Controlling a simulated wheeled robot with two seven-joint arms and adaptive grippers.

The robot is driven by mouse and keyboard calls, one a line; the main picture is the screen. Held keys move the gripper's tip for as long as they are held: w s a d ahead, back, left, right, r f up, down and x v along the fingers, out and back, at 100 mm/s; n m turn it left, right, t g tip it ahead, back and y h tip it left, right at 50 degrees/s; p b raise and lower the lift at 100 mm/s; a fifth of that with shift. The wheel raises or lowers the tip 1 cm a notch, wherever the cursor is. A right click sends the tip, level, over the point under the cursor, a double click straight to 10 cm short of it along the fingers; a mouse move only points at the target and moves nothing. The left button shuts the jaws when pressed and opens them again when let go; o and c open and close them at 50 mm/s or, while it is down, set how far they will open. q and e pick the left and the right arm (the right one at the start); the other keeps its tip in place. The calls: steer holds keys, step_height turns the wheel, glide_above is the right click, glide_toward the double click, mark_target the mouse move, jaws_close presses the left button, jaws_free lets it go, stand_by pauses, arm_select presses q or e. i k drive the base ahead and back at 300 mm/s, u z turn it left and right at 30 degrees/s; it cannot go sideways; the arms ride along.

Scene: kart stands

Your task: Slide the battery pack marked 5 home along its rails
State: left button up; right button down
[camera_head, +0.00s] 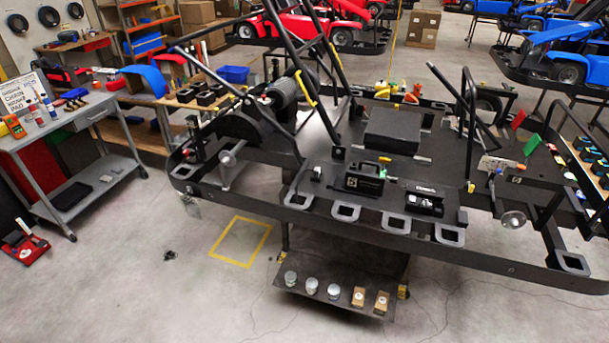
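A black box with a handle on top and a small white label (364,181) stands on the near side deck of the black kart frame (262,160). It looks like a battery pack, but its marking is too small to read. A green piece shows by its upper right corner. To its right lies a low black tray-like part with white lettering (424,203). I cannot tell whether the box sits on rails or how far along them it is. Neither of my grippers is in view.
A larger black block (393,131) sits mid-frame. Roll bars rise at left and right. A low shelf (334,296) below holds several jars and small boxes. A grey cart (85,165) stands left. Floor around the yellow square (240,241) is mostly clear.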

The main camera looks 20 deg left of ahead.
mark_target(360, 178)
steer(key=u, duration=0.75)
steer(key=i, duration=1.65)
